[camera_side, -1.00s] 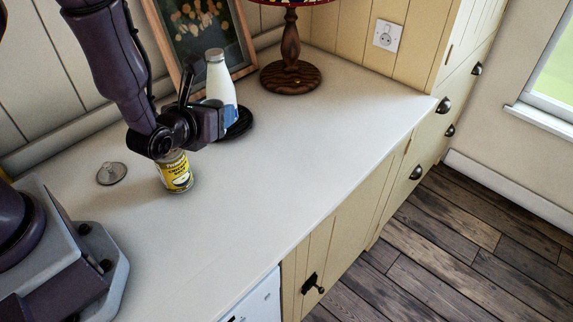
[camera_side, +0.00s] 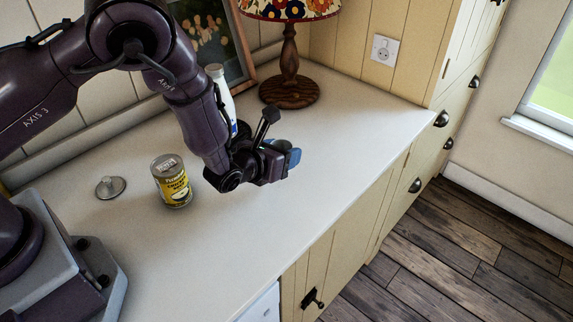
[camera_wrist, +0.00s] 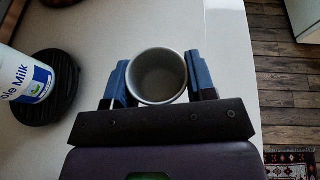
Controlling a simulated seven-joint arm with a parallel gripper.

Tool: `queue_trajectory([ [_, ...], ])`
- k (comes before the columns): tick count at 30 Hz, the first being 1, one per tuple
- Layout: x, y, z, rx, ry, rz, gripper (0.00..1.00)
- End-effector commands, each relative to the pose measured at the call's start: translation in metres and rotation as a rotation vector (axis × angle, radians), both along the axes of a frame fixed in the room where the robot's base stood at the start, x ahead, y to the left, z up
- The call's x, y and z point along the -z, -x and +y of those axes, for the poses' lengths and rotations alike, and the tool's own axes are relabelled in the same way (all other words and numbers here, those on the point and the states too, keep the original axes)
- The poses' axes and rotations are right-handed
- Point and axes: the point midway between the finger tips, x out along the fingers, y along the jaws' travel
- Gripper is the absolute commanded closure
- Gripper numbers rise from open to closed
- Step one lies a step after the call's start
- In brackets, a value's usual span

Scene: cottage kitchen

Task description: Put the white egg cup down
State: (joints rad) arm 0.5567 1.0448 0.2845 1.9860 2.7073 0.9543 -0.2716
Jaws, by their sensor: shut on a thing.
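The white egg cup shows in the wrist view as a pale, round, empty cup (camera_wrist: 157,75), seen from above and greyish in the shade. My gripper (camera_wrist: 158,68) is shut on it, with one blue finger on each side. In the side view my gripper (camera_side: 284,154) is low over the open counter, right of the milk bottle; the cup is mostly hidden there by the fingers. I cannot tell whether its base touches the counter.
The white counter (camera_side: 330,135) is clear to the right and front, up to its front edge. A yellow-labelled can (camera_side: 172,182), metal lid (camera_side: 110,187) and lamp (camera_side: 290,85) stand around.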

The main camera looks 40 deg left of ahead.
Motion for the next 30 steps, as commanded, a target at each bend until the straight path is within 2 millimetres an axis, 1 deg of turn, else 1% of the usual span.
queue_trajectory([
  [6, 0.016, -0.013, -0.002, -0.001, 0.000, 0.000, 0.74],
  [9, 0.032, -0.012, -0.002, 0.000, -0.001, 0.002, 0.74],
  [12, 0.043, -0.012, -0.002, 0.000, 0.000, 0.000, 0.74],
  [25, 0.048, -0.012, -0.002, -0.001, 0.000, -0.001, 0.74],
  [26, 0.048, -0.012, -0.002, 0.000, 0.001, 0.000, 0.43],
  [27, 0.048, -0.012, -0.002, 0.000, 0.001, 0.000, 0.33],
  [28, 0.048, -0.012, -0.002, 0.000, 0.001, 0.000, 0.26],
  [29, 0.048, -0.012, -0.002, 0.000, 0.001, 0.000, 0.24],
  [30, 0.048, -0.012, -0.002, 0.000, 0.001, 0.000, 0.24],
])
